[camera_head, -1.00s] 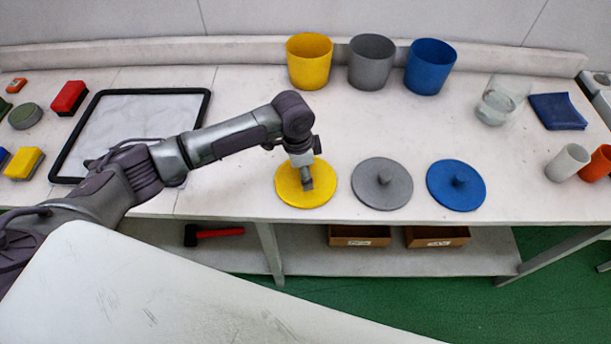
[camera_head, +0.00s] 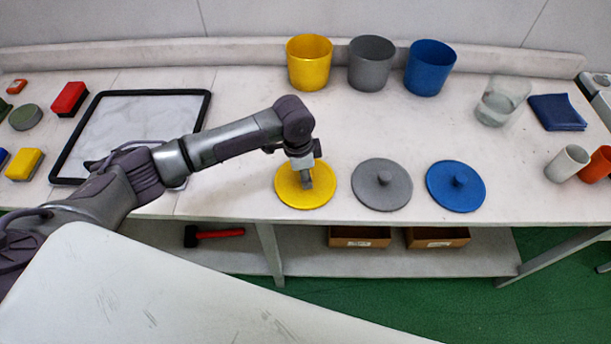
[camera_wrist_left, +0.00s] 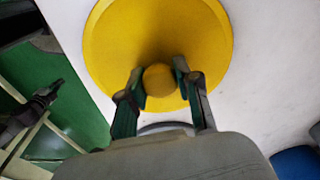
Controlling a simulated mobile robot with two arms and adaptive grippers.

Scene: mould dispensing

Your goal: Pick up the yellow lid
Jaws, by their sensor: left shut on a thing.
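The yellow lid (camera_head: 287,193) is a round disc lying on the white bench near its front edge. My left gripper (camera_head: 306,181) is over the middle of the lid, pointing down. In the left wrist view the lid (camera_wrist_left: 115,40) fills the upper middle, and its round knob sits between the two fingers of my left gripper (camera_wrist_left: 160,82). The fingers are shut on the knob. The lid looks flat on the bench.
A grey lid (camera_head: 382,195) and a blue lid (camera_head: 456,195) lie to the right. Yellow (camera_head: 309,65), grey (camera_head: 371,67) and blue (camera_head: 430,70) cups stand behind. A black-framed tray (camera_head: 205,112) lies to the left. The bench between lids and cups is clear.

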